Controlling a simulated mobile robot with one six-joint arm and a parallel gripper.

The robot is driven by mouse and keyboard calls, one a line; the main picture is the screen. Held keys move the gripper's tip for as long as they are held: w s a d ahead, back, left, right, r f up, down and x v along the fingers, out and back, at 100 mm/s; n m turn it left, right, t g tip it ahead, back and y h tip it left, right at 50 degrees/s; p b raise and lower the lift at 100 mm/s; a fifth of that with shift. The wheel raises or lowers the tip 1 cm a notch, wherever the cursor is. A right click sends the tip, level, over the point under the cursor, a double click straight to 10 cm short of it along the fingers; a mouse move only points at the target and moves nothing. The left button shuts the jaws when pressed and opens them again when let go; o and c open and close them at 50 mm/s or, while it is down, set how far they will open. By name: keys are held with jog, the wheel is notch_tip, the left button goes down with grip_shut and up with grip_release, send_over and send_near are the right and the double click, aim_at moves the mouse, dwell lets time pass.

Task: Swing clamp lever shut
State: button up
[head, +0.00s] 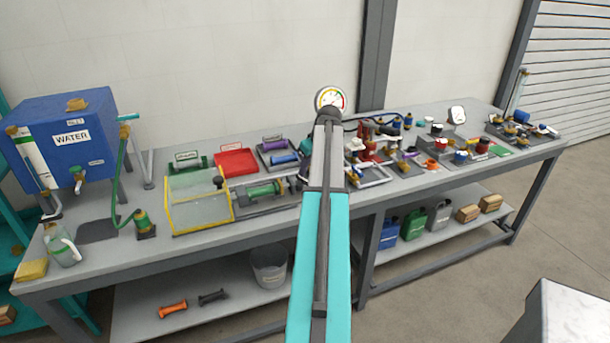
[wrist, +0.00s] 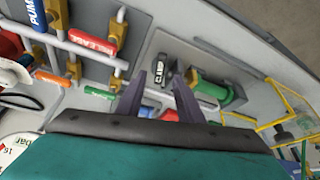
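In the head view, the green cylinder (head: 264,190) lies on the bench just left of my arm, which hides my gripper and part of the clamp area.
A yellow-framed clear guard (head: 200,201) stands left of the cylinder. A red tray (head: 235,162) and a grey tray (head: 268,148) lie behind it. A pressure gauge (head: 330,100) shows above my arm. Valves and pipework, including a red RELEASE handle (wrist: 93,43), crowd the other side.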

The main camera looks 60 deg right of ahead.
aim_at(304, 179)
jog(key=shift+p+x, duration=0.55)
jog(key=shift+x, duration=2.05)
jog(key=shift+c, duration=0.6)
grip_shut()
